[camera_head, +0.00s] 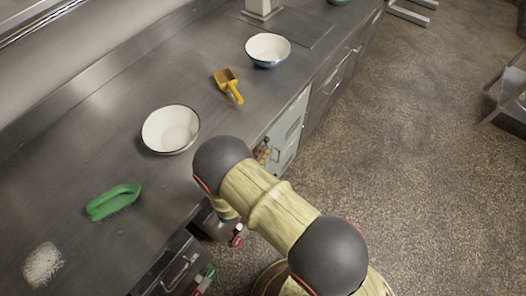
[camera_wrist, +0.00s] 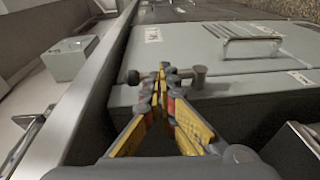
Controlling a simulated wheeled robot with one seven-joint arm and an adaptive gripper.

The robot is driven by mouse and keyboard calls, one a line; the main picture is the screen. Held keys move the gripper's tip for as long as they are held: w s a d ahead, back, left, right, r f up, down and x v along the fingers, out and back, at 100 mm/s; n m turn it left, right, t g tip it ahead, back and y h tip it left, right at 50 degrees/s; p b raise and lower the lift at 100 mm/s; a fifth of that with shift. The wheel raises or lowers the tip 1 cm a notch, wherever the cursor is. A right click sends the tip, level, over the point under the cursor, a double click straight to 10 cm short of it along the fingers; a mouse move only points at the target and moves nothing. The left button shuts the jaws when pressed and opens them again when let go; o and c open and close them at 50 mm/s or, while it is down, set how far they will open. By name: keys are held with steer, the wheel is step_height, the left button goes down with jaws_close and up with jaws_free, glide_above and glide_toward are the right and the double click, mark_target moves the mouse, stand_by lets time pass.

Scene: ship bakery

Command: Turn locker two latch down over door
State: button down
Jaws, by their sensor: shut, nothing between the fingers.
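My gripper (camera_wrist: 163,72) is shut and empty, its yellow and black fingers together in front of the pale grey-green lockers. A latch (camera_wrist: 196,75) shows as a short grey bar with a rounded end just right of the fingertips. A black knob (camera_wrist: 132,77) shows just left of them. The fingers hide the part between, so I cannot tell whether the two are joined or whether the fingers touch them. A locker door (camera_wrist: 235,60) with a bar handle (camera_wrist: 252,42) lies beyond. In the head view my arm partly covers the locker front (camera_head: 288,133); the locker number is not readable.
A drawer handle (camera_head: 181,270) juts out at lower left.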

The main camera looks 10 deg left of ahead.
steer(key=shift+w+d+r+g, duration=0.1)
steer(key=shift+w+r+g, duration=0.1)
steer(key=shift+g, duration=0.2)
steer(key=shift+w, duration=0.1)
steer(key=w+d+f+g+b, duration=0.2)
steer(key=w+d+b, duration=0.1)
steer(key=w+b, duration=0.4)
steer(key=shift+w+d+f+m+g+y, duration=0.2)
steer(key=shift+w+f+m+g+y, duration=0.1)
steer(key=shift+w+f+g+y, duration=0.1)
stand_by(0.6)
stand_by(0.7)
steer(key=v, duration=1.2)
